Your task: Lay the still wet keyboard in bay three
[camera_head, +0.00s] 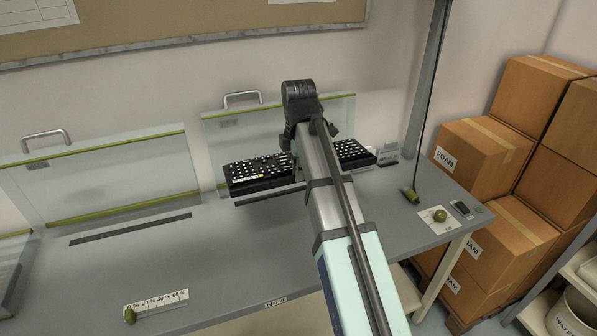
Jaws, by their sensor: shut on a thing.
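The keyboard (258,172) is a long black board with white-marked keys. It lies lengthwise across the picture in front of the right clear panel, and its middle is hidden behind my arm. My gripper (296,150) is at the keyboard's middle and shut on it; the fingertips are mostly hidden. I cannot tell whether the keyboard touches the bench. Two clear panels with green edges and metal handles stand upright, a left one (115,178) and a right one (232,140). A "No.4" label (275,302) is on the bench's front edge. No bay three marking is readable.
Dark slots (131,229) run along the grey bench (215,255). A percent scale (160,302) with a green knob lies at the front left. A hanging cord's green pull (411,196) and a knob (440,215) are at right. Boxes (483,155) stand beyond. The bench's middle-left is clear.

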